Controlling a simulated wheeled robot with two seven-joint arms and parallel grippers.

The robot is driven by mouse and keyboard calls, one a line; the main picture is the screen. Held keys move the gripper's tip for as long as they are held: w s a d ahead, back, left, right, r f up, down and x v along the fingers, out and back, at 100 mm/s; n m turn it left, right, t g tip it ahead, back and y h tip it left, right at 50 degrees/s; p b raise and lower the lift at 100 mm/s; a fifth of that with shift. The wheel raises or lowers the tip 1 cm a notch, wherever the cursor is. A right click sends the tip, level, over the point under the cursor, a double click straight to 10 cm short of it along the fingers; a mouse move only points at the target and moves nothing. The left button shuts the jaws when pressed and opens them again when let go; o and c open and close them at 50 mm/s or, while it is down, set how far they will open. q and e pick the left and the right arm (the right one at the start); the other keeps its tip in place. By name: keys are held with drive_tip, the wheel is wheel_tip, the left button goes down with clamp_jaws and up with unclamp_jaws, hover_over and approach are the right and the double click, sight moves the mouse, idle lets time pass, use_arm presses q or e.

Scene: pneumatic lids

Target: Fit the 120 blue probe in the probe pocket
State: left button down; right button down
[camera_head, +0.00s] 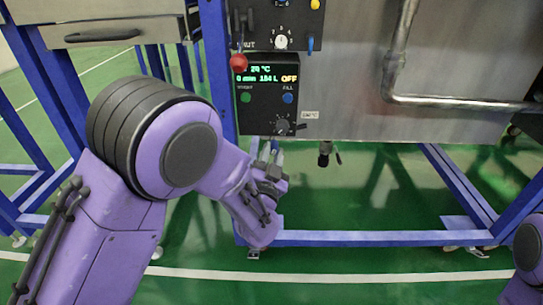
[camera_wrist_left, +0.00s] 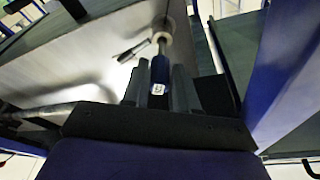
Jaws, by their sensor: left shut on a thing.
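My left gripper (camera_head: 268,174) is below the control box in the head view, under the steel tank. In the left wrist view, my left gripper (camera_wrist_left: 161,82) has its two fingers shut around the blue probe (camera_wrist_left: 160,68). A small pale label shows on the probe's near end; its number is too small to read. The probe points away from the gripper, towards a round pale fitting (camera_wrist_left: 164,27) on the metal surface, which may be the probe pocket. I cannot tell whether its tip is inside. My right gripper is out of view.
The control box (camera_head: 270,93) with knobs and a lit display hangs just above my left gripper. A red ball knob (camera_head: 239,63) sits at its upper left. A valve (camera_head: 324,153) hangs under the tank (camera_head: 450,60). Blue frame legs (camera_head: 380,238) stand around.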

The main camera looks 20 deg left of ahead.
use_arm(q)
drive_tip(key=shift+w+a, duration=0.3)
drive_tip(key=shift+w, duration=0.65)
drive_tip(key=shift+w+a, duration=0.3)
drive_tip(key=shift+w, duration=0.6)
drive_tip(key=c, duration=0.8)
unclamp_jaws()
